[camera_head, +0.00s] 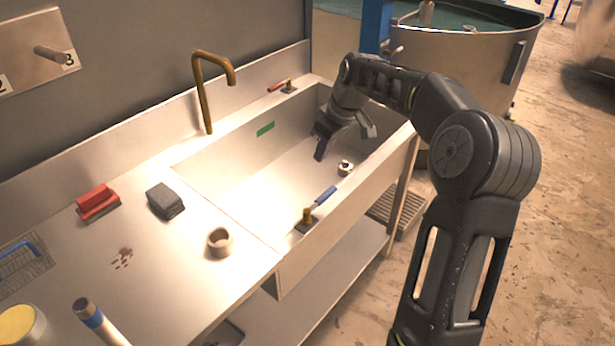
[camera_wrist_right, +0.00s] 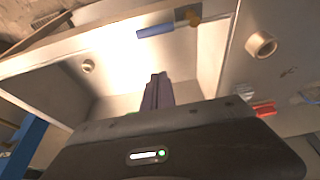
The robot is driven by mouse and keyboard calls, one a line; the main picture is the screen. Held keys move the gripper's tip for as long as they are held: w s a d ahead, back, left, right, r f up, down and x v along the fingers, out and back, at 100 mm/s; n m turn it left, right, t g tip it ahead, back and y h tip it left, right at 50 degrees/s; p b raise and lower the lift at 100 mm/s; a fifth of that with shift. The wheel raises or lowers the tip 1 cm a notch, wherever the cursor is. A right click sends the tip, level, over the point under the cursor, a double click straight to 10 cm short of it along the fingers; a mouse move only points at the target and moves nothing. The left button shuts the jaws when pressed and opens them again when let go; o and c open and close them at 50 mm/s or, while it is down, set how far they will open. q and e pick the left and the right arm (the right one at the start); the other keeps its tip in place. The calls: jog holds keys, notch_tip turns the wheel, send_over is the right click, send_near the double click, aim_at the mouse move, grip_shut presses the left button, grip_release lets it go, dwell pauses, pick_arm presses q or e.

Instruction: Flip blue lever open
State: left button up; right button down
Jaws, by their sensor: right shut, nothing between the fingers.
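The blue lever (camera_head: 326,195) sits on a brass valve (camera_head: 307,216) at the sink's near rim. It also shows at the top of the right wrist view (camera_wrist_right: 155,31), beside the brass valve (camera_wrist_right: 194,19). My right gripper (camera_head: 319,154) is over the far right part of the sink basin, apart from the blue lever. Its fingers (camera_wrist_right: 156,90) are shut and empty in the wrist view. A red lever (camera_head: 275,87) on a second brass valve is at the sink's back corner. My left gripper is not in view.
The sink (camera_head: 262,178) has a brass faucet (camera_head: 208,92) behind it. A small ring fitting (camera_head: 345,168) is in the basin. A beige ring (camera_head: 220,241), a dark block (camera_head: 165,201) and a red brush (camera_head: 97,202) stand on the counter. A large metal tank (camera_head: 465,65) stands behind my right arm.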

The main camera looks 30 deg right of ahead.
aim_at(320, 204)
notch_tip(320, 204, down, 11)
jog(key=b, duration=0.7)
jog(key=shift+w+r, duration=0.1)
jog(key=shift+r, duration=0.1)
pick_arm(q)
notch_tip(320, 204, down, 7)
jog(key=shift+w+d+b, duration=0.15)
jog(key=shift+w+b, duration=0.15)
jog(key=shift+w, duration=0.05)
pick_arm(e)
jog(key=shift+s, duration=0.35)
jog(key=shift+r, duration=0.1)
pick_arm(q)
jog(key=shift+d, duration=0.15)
